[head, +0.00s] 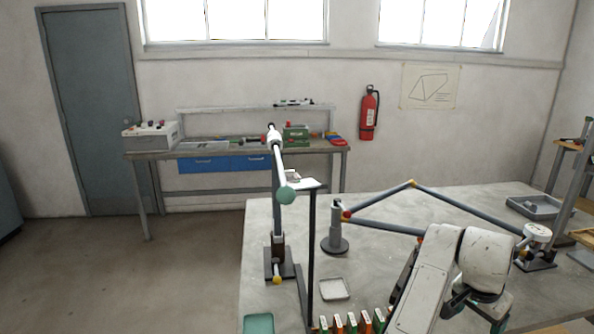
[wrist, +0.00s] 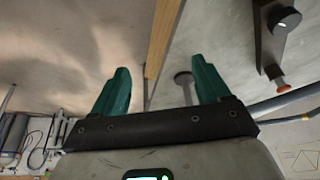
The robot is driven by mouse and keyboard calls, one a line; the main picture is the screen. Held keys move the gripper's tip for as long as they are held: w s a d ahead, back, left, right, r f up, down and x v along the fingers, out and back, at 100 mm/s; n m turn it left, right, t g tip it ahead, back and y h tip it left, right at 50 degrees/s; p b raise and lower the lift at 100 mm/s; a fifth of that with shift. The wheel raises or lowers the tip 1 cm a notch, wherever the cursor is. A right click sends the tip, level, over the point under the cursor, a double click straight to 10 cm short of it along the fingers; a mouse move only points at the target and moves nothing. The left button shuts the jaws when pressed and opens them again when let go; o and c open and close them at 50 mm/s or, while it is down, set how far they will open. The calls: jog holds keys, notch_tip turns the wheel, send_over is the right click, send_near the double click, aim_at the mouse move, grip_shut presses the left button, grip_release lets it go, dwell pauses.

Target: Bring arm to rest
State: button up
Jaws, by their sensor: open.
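My gripper (wrist: 158,66) shows in the wrist view with its two green fingers wide apart and nothing between them. My white arm (head: 450,275) reaches over the lower right of the table in the head view and hides part of what lies behind it. A frame of dark tubes (head: 465,203) with orange and red joints stands on the grey table (head: 375,285). Its left end is by a round-based post (head: 336,230); its right end is at a clamp stand (head: 537,240).
A tall stand (head: 278,215) with a white tube and a green ball rises at the table's left. A small pale tray (head: 334,288), a green tray (head: 258,324) and a row of coloured blocks (head: 351,322) lie near the front. A grey tray (head: 535,207) sits at the back right.

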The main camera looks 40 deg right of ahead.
jog(key=w+a+f+n+t, duration=0.2)
jog(key=w+a+f+n, duration=0.1)
jog(key=a+f+n, duration=0.8)
jog(key=s+a+f+n+y, duration=0.1)
jog(key=s+a+f+n, duration=0.1)
jog(key=a, duration=0.5)
jog(key=s+a+f+n+y, duration=0.1)
jog(key=s+a+f+n, duration=0.1)
jog(key=a, duration=0.5)
jog(key=s+a+f+n+y, duration=0.2)
jog(key=s+a+f+n, duration=0.1)
jog(key=a, duration=0.4)
jog(key=shift+s+n, duration=0.35)
jog(key=shift+n, duration=0.45)
